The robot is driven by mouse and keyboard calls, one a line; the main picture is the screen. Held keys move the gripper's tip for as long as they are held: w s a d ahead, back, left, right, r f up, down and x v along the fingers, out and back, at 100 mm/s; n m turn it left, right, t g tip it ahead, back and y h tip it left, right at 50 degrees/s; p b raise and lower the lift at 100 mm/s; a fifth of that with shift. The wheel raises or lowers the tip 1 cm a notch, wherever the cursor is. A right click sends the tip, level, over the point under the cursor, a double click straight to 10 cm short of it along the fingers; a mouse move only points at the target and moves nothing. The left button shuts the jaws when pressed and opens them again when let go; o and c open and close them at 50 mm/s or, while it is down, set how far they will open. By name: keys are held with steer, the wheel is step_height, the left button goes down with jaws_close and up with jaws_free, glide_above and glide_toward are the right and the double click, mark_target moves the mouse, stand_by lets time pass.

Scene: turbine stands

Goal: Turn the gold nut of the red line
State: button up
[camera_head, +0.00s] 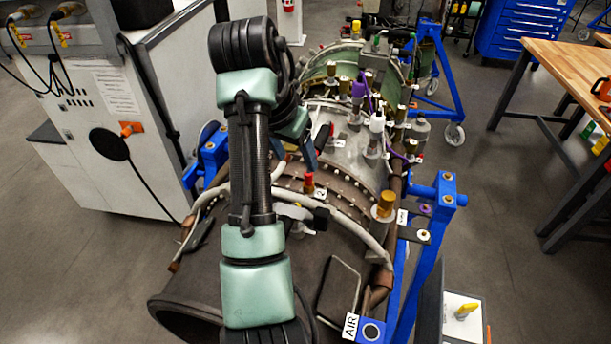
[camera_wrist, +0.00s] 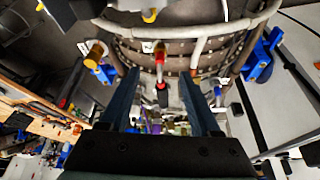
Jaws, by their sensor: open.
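A red fitting (camera_head: 308,181) stands upright on the brown flange ring of the turbine (camera_head: 350,185). A small gold part, the gold nut (camera_wrist: 160,45), shows at the red fitting in the wrist view; its exact shape is too small to tell. My gripper (camera_head: 296,160) is open and empty above the turbine, close to the red fitting and on its far side. In the wrist view my gripper (camera_wrist: 160,80) has its two dark blue fingers spread wide, with the red fitting seen beyond and between their tips. No contact shows.
A black-and-red handle (camera_wrist: 162,92) shows between the fingers. A large gold cap (camera_head: 384,204) stands to the right on the casing. A white-capped fitting, purple line and several gold fittings crowd the turbine's far section. A white cabinet (camera_head: 75,130) is left; a wooden bench (camera_head: 565,65) right.

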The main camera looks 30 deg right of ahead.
mark_target(307, 185)
steer(key=p+x, duration=0.4)
steer(key=x, duration=0.7)
steer(key=shift+w+d+f+p, duration=0.1)
steer(key=shift+f+p, duration=0.05)
steer(key=shift+p, duration=0.15)
jaws_close()
